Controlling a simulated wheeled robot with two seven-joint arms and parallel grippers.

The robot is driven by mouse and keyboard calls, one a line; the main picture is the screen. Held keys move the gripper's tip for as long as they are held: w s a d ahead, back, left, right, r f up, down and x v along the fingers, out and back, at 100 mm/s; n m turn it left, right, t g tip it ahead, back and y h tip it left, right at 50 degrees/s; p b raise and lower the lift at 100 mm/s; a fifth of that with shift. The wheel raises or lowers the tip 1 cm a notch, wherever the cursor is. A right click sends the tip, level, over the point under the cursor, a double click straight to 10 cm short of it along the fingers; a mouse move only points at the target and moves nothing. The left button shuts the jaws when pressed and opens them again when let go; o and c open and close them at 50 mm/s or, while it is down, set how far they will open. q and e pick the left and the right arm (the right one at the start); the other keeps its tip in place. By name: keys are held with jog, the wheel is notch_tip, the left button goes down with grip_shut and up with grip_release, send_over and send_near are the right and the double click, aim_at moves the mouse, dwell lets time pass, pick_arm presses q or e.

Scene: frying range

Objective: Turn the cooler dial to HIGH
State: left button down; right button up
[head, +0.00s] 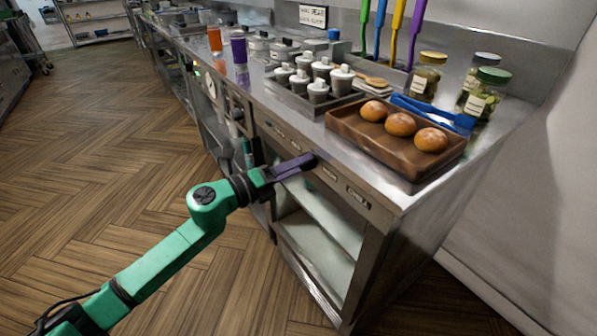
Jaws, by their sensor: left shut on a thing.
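The steel front panel (343,184) under the counter edge carries small dark label plates, whose lettering is too small to read. My left gripper (303,163), with dark purple fingers on a green arm, reaches this panel from the left. Its fingers are shut on the cooler dial at the panel. The fingers hide the dial, so its setting cannot be seen. My right gripper is not in view.
A brown tray (384,155) with three buns stands on the counter above the gripper. Open shelves (315,245) lie below. The wooden floor at left is clear.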

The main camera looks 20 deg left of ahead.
pick_arm(q)
jog(key=shift+m+b, duration=1.1)
jog(key=shift+m, duration=0.9)
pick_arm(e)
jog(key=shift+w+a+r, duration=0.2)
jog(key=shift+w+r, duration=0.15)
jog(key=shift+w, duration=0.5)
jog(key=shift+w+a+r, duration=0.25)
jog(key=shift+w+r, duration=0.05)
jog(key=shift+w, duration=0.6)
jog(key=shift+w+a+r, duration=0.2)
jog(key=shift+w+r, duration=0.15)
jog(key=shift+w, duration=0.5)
pick_arm(q)
jog(key=shift+c, duration=1.5)
grip_release()
